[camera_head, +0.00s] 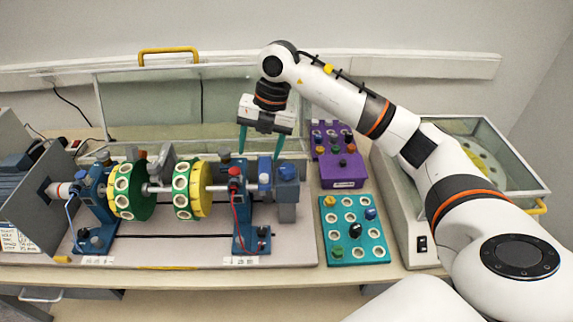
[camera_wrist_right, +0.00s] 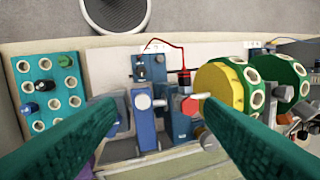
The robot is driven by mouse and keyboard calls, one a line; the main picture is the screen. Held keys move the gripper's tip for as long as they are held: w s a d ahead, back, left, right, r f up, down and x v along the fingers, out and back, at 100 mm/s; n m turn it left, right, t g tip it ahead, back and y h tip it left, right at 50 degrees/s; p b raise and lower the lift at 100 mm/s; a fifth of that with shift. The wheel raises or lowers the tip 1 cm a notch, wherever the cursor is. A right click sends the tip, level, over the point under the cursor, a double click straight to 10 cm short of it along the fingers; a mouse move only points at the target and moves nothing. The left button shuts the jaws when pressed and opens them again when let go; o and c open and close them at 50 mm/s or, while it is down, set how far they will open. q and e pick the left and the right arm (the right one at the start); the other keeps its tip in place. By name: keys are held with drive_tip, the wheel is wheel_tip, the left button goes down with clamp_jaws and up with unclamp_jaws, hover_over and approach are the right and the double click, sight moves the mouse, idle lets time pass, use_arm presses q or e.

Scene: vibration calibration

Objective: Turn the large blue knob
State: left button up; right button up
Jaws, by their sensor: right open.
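My right gripper (camera_head: 262,143) is above the right end of the shaft machine, teal fingers pointing down and spread apart, with nothing between them. In the right wrist view the open fingers (camera_wrist_right: 152,104) frame a blue block with a pale round-headed screw (camera_wrist_right: 143,102). In the head view the blue part (camera_head: 264,176) at the shaft's right end stands below the fingers, beside a blue-grey block (camera_head: 287,173). Which blue part is the large knob is not clear. A smaller blue knob (camera_head: 370,213) sits on the teal hole plate. My left gripper is out of view.
The machine carries two green-and-yellow discs (camera_head: 131,189) on its shaft, between blue supports. A purple box with knobs (camera_head: 343,171) and the teal plate (camera_head: 354,247) stand to its right. A clear raised cover (camera_head: 150,105) is behind. A red cable (camera_head: 236,215) hangs on the right support.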

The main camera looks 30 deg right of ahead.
sight(287, 170)
drive_tip(key=d+r+m+h, duration=0.2)
drive_tip(key=d+h, duration=0.1)
drive_tip(key=d, duration=0.4)
drive_tip(key=shift+g, duration=0.3)
drive_tip(key=f+p, duration=0.1)
drive_tip(key=f, duration=0.2)
drive_tip(key=f+p, duration=0.1)
drive_tip(key=f, duration=0.3)
drive_tip(key=f+p, duration=0.1)
drive_tip(key=f, duration=0.3)
drive_tip(key=shift+s+a+f, duration=0.25)
drive_tip(key=shift+s+a, duration=0.05)
